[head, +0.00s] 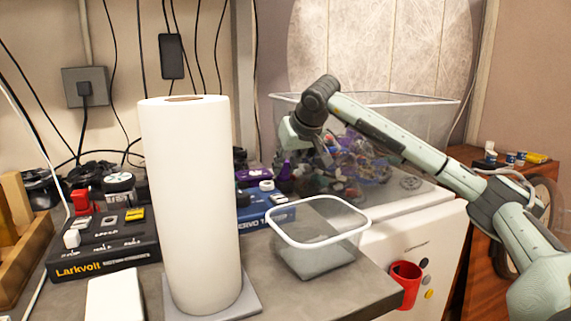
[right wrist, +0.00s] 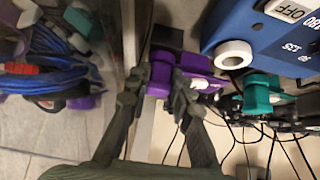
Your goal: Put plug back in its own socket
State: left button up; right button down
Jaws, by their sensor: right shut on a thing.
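My right gripper (right wrist: 160,88) is shut on a purple plug (right wrist: 166,76), with a finger on either side of it in the right wrist view. A blue device (right wrist: 245,30) with a white ring (right wrist: 233,54) on its face is just right of the held plug. A teal plug (right wrist: 262,92) is beside that device. In the head view the right arm reaches in from the right, its hand pointing down behind the clear tub. The blue device (head: 262,218) stands there behind the paper roll, with purple parts (head: 253,175) near it. Which socket is the plug's own, I cannot tell. My left gripper is out of view.
A tall paper roll (head: 192,200) and an open clear tub (head: 318,262) stand in front. A black Larkvolt box (head: 100,248) is at left. A large clear bin (head: 420,115) of clutter is behind the arm. Black cables (right wrist: 235,140) hang by the plugs.

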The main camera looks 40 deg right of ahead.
jog(key=shift+f, duration=0.1)
jog(key=c, duration=1.3)
grip_release()
jog(key=shift+o, duration=0.2)
jog(key=v, duration=0.7)
jog(key=shift+s+r, duration=0.15)
jog(key=shift+r, duration=0.1)
